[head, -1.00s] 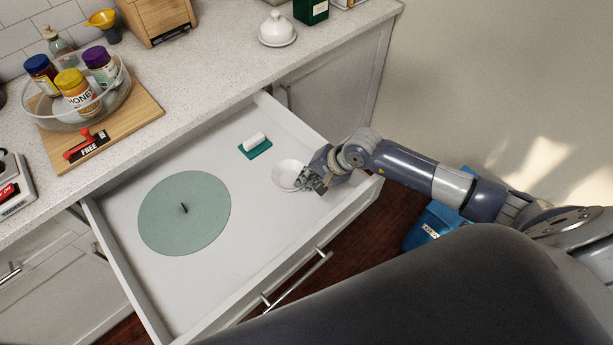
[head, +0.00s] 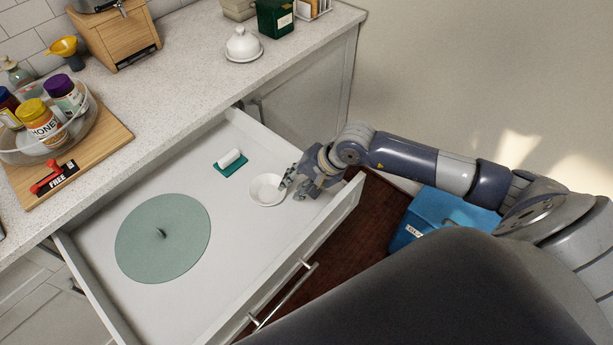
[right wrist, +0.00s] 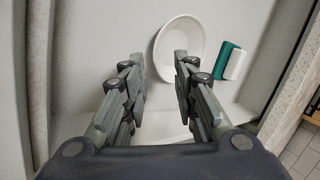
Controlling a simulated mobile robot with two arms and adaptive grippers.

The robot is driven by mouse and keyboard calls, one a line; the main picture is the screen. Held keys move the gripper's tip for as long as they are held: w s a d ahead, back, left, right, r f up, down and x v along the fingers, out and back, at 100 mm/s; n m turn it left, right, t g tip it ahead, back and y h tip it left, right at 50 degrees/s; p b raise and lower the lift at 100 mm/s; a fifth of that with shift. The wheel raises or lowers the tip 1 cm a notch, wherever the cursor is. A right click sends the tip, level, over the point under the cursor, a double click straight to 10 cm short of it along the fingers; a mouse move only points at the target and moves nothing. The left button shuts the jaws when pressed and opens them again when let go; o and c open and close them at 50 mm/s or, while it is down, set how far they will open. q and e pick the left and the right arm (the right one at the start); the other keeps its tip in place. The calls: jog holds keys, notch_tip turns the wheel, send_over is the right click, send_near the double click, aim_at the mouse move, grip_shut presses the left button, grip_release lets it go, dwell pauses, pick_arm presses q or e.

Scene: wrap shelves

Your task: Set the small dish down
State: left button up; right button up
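The small white dish (head: 267,189) sits upright in the open drawer, resting on its floor near the right end. My right gripper (head: 288,184) is just right of the dish, low in the drawer. In the right wrist view, the gripper (right wrist: 160,66) has its two fingers apart with a clear gap between them. The dish (right wrist: 180,45) lies just beyond the fingertips there, and the right fingertip overlaps its near rim. I cannot tell whether that finger touches it. My left gripper is not in view.
The drawer (head: 217,282) also holds a round green lid (head: 185,225) and a white roll on a green base (head: 231,160). Bare drawer floor lies between these. The counter (head: 185,95) above carries a bowl of jars. A blue bin (head: 425,215) stands right of the drawer.

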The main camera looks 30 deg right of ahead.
jog(key=v, duration=0.6)
jog(key=shift+s+r+b, duration=0.15)
jog(key=shift+b, duration=0.3)
jog(key=shift+r, duration=0.1)
